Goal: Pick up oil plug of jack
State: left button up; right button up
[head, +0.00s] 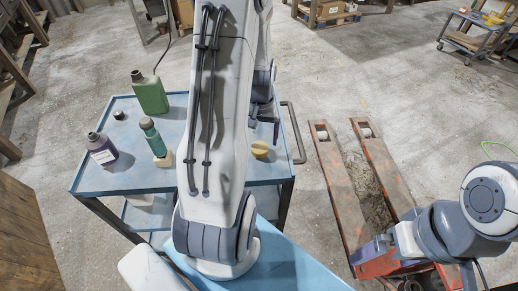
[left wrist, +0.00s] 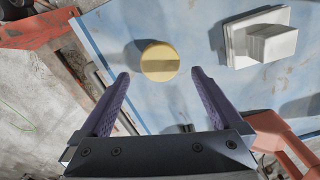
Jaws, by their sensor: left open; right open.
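A round yellow plug (head: 260,148) with a raised bar across its top lies on the blue cart top (head: 270,168), near its right edge. In the left wrist view the plug (left wrist: 160,55) sits just beyond my left fingertips, roughly centred between them. My left gripper (head: 264,118) is open and empty above the cart; its purple fingers (left wrist: 160,77) stand apart on both sides in the wrist view. My left arm hides part of the cart. My right gripper (head: 372,250) is at the lower right, over the orange pallet jack (head: 380,268), and is open.
On the cart's left stand a green canister (head: 150,94), a purple bottle (head: 101,149), a teal bottle (head: 152,137) and a small black cap (head: 119,115). A pale block (left wrist: 270,44) lies right of the plug in the wrist view. The jack's forks (head: 331,178) lie right of the cart.

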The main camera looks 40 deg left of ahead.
aim_at(260, 147)
pick_arm(q)
jog(key=f, duration=0.3)
jog(key=shift+s+d+f+p, duration=0.2)
jog(key=shift+s+f+p, duration=0.1)
jog(key=shift+p, duration=0.1)
jog(key=shift+w+f, duration=0.1)
jog(key=shift+f, duration=0.55)
jog(key=shift+a, duration=0.1)
jog(key=c, duration=1.4)
jog(key=shift+r, duration=0.1)
jog(key=shift+r, duration=0.55)
notch_tip(260, 147, up, 3)
jog(key=shift+f+b, duration=0.2)
jog(key=shift+b, duration=0.15)
jog(key=s+d+r+b, duration=0.1)
jog(key=s+d+r, duration=0.2)
jog(key=d+r, duration=0.4)
jog(key=d, duration=0.4)
jog(key=shift+d, duration=0.15)
